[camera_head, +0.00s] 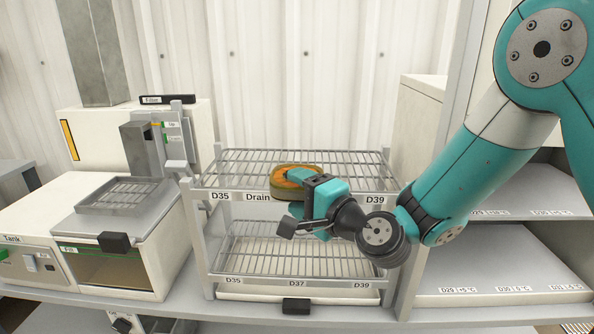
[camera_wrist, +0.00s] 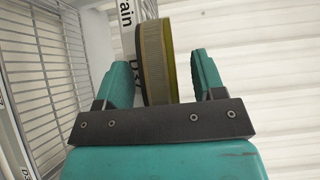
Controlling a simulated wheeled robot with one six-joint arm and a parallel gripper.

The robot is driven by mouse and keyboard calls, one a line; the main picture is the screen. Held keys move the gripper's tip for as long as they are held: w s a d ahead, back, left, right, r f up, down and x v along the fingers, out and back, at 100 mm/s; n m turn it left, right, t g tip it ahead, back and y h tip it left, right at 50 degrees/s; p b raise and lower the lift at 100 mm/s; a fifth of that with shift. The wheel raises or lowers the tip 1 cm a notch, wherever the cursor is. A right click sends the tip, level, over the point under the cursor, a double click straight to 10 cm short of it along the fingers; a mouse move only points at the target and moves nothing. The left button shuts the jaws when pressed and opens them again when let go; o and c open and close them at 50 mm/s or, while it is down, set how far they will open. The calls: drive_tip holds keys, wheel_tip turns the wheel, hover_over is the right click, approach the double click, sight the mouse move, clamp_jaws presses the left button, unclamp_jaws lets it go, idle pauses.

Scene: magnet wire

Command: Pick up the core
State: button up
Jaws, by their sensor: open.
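The core (camera_head: 281,184), an oval ring with an orange top and olive-green side, sits at the front edge of the upper wire rack, by the Drain label. My gripper (camera_head: 292,190) is at the core's front right side, with its two teal fingers apart. In the wrist view the core (camera_wrist: 155,65) stands between the open fingers of my gripper (camera_wrist: 160,70), with a gap on each side, wider on the right. Part of the core is hidden behind the gripper in the head view.
The wire rack (camera_head: 340,160) has an upper and a lower shelf; the rest of the upper shelf is bare. A tank unit with a metal tray (camera_head: 125,195) stands left. Grey shelves (camera_head: 500,270) stand right, behind my arm. A white corrugated wall is behind.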

drive_tip(key=shift+w+a, duration=0.15)
clamp_jaws()
drive_tip(key=shift+r, duration=0.1)
drive_tip(key=shift+r, duration=0.1)
